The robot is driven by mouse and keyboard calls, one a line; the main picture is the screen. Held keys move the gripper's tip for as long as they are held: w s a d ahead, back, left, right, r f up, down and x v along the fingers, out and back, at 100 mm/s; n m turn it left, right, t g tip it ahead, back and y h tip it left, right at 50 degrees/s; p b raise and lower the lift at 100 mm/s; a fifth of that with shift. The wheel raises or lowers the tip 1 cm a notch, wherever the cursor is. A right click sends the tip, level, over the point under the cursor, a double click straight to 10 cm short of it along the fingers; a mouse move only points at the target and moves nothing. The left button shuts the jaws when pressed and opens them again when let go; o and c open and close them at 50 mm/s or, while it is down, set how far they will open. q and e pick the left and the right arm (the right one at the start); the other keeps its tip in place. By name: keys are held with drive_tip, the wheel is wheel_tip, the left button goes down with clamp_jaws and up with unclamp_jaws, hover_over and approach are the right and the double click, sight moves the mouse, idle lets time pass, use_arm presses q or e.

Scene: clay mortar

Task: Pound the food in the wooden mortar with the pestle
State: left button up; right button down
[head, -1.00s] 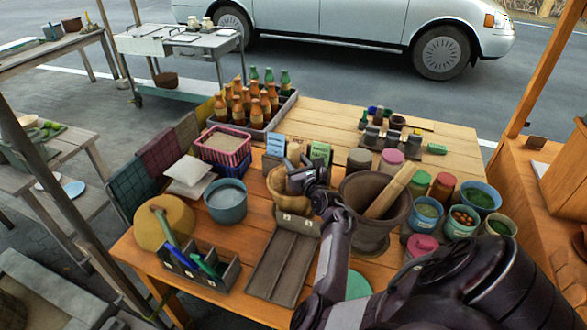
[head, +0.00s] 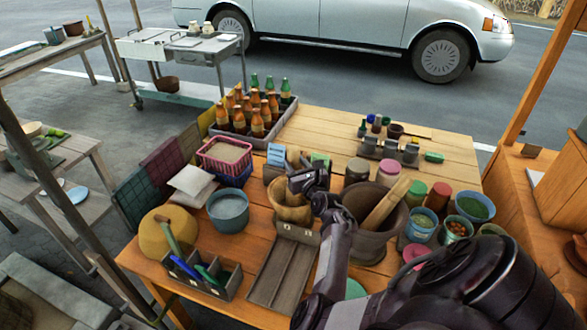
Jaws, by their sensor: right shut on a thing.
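The small wooden mortar (head: 287,214) stands on the table just left of the big brown clay mortar. My right gripper (head: 297,184) is over its mouth and is shut on the pestle (head: 293,154), whose pale wooden top shows above the gripper. The pestle's lower end and the food inside the mortar are hidden by the gripper and rim. My left gripper is not in view.
The clay mortar (head: 364,245) close on the right holds a large wooden pestle (head: 386,203). A grey divided tray (head: 278,268) lies in front of the wooden mortar. Jars and tubs crowd the right. The table's far right boards (head: 340,125) are partly clear.

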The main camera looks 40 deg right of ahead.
wheel_tip(320, 180, down, 4)
drive_tip(key=shift+b, duration=1.05)
drive_tip(key=shift+f, duration=0.2)
wheel_tip(320, 180, up, 6)
drive_tip(key=p, duration=0.5)
drive_tip(key=shift+d+p, duration=0.1)
drive_tip(key=shift+p, duration=0.3)
drive_tip(key=shift+f, duration=0.25)
drive_tip(key=shift+f+b, duration=0.15)
drive_tip(key=shift+b, duration=0.15)
drive_tip(key=shift+f+b, duration=1.75)
drive_tip(key=shift+f, duration=0.7)
